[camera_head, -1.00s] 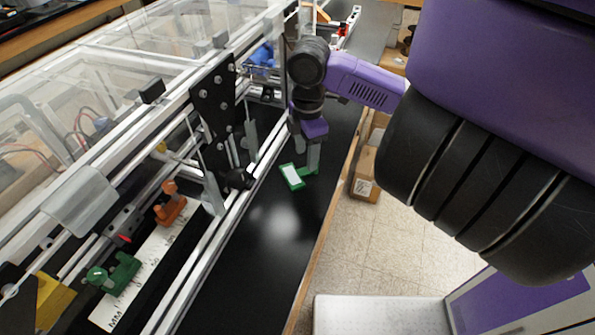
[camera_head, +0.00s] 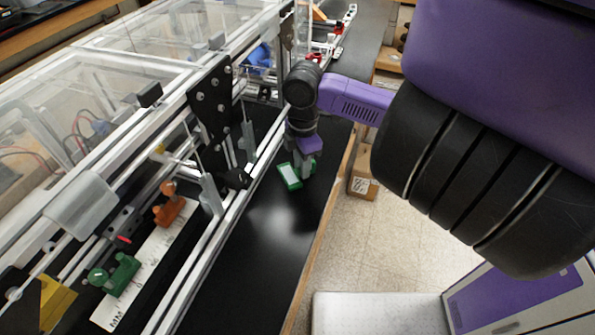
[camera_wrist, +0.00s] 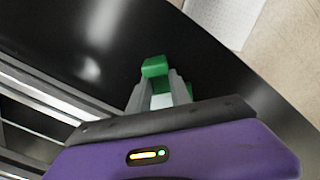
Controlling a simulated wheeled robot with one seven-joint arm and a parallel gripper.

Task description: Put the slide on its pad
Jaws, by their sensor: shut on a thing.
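The slide (camera_head: 289,176) is a small green piece with a white face, low over or on the black bench top in the head view. My gripper (camera_head: 304,175) points down at its right side and is shut on it. In the wrist view, the gripper (camera_wrist: 160,95) has its fingers on either side of a white part of the slide. A green end (camera_wrist: 154,67) sticks out past the fingertips. I cannot tell whether the slide touches the bench. I cannot make out its pad.
An aluminium extrusion frame (camera_head: 222,212) runs along the left of the bench. Inside it, an orange block (camera_head: 170,208) and a green block (camera_head: 118,275) stand by a white marked strip (camera_head: 142,268). The black bench (camera_head: 272,235) is clear nearer me. A cardboard box (camera_head: 363,183) stands on the floor.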

